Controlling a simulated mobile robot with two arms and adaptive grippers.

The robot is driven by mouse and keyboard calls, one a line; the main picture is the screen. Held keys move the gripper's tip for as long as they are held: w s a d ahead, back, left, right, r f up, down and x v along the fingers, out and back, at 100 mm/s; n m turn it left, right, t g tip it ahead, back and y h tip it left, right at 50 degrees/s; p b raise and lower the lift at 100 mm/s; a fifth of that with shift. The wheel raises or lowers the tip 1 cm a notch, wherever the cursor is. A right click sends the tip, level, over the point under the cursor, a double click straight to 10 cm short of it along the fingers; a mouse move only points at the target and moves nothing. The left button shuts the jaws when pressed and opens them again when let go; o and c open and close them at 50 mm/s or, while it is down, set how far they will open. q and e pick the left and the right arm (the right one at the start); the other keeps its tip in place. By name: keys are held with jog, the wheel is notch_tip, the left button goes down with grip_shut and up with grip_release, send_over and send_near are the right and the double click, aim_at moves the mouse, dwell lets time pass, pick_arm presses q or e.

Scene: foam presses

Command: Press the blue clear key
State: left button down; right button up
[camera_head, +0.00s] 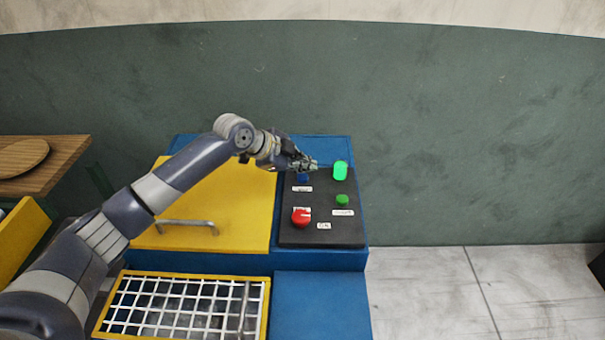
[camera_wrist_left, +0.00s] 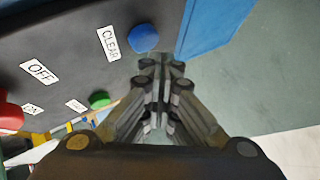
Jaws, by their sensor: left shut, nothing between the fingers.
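The blue clear key (camera_head: 303,178) is a round blue button on the dark control panel (camera_head: 318,238), partly covered by my left gripper in the head view. In the left wrist view the blue clear key (camera_wrist_left: 144,38) shows beside its white CLEAR label (camera_wrist_left: 109,43). My left gripper (camera_head: 312,164) is shut and empty, just above and beside the key. In the left wrist view its fingertips (camera_wrist_left: 161,66) lie just below the key in the picture; I cannot tell whether they touch it. My right gripper is not in view.
The panel also has a red knob (camera_head: 301,217), a green button (camera_head: 342,199) and a lit green lamp (camera_head: 340,170) close right of the gripper. A yellow lid (camera_head: 245,215) with a handle lies to the left, and a white grid (camera_head: 180,305) in front.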

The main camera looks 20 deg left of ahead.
aim_at(304, 179)
pick_arm(q)
notch_tip(304, 179, up, 5)
jog(key=p, duration=0.4)
dwell(0.5)
jog(key=shift+f, duration=0.1)
dwell(0.4)
